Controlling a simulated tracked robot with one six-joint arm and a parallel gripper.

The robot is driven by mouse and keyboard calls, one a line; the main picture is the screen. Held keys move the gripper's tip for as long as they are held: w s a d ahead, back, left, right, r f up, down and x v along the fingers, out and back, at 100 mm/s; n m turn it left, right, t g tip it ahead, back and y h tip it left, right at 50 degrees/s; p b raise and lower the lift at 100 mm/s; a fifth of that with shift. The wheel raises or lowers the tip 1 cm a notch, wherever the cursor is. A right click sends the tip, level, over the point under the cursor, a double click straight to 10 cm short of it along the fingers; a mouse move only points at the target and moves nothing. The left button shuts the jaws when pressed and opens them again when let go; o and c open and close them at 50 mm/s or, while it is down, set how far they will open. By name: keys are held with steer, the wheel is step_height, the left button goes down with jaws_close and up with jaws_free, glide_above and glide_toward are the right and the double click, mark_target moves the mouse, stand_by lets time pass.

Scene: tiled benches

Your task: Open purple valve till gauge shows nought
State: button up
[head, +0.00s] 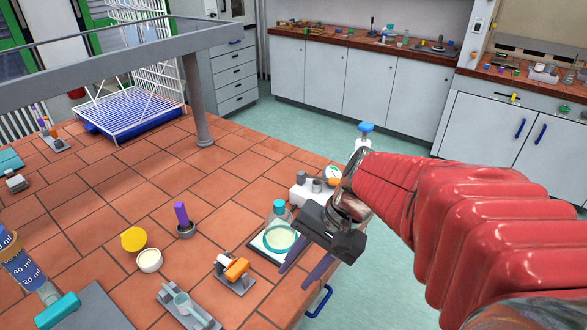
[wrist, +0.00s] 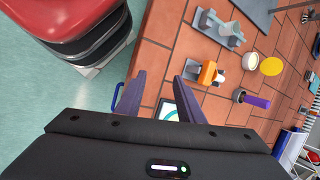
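A purple upright piece (head: 181,212) stands in a small grey cup or base on the tiled bench; it also shows in the wrist view (wrist: 257,101). I cannot tell whether it is a valve. A round white dial (head: 334,173), possibly the gauge, sits by a white and grey device (head: 305,191); its reading is too small to tell. My gripper (head: 297,277) is open over the bench's right edge, right of the purple piece and apart from it. In the wrist view nothing is between its fingers (wrist: 160,82).
A flask (head: 279,229) stands on a pale plate beside my gripper. An orange-handled fixture (head: 236,269), a yellow disc (head: 134,239) and a white cup (head: 149,261) stand nearby. A grey rail (head: 110,66) crosses the back left. The middle tiles are clear.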

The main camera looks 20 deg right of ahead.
steer(key=w+d+m+y, duration=0.1)
steer(key=m, duration=0.1)
steer(key=w+d+f+m+t+y, duration=0.1)
steer(key=d+m, duration=0.1)
steer(key=w+d+f+m+y, duration=0.1)
steer(key=m+y, duration=0.1)
steer(key=shift+w+d, duration=0.35)
steer(key=w+d+m+t, duration=0.1)
steer(key=d, duration=0.1)
steer(key=d+f+m+t+y, duration=0.1)
steer(key=d+m, duration=0.1)
steer(key=w+d+m+t+y, duration=0.1)
steer(key=d+m+t, duration=0.1)
steer(key=d, duration=0.1)
steer(key=shift+w+f, duration=0.15)
steer(key=shift+w, duration=0.15)
steer(key=d+f+m+t+h, duration=0.1)
steer(key=d+m+t, duration=0.3)
steer(key=d, duration=0.4)
steer(key=s+d+f+m+t+h, duration=0.1)
steer(key=d+f+m+t, duration=0.2)
steer(key=d+m+t, duration=0.2)
steer(key=d, duration=0.3)
steer(key=shift+d+m, duration=0.3)
steer(key=x, duration=1.3)
steer(key=shift+w+a+r, duration=0.1)
steer(key=shift+w+a, duration=0.1)
steer(key=shift+w, duration=0.05)
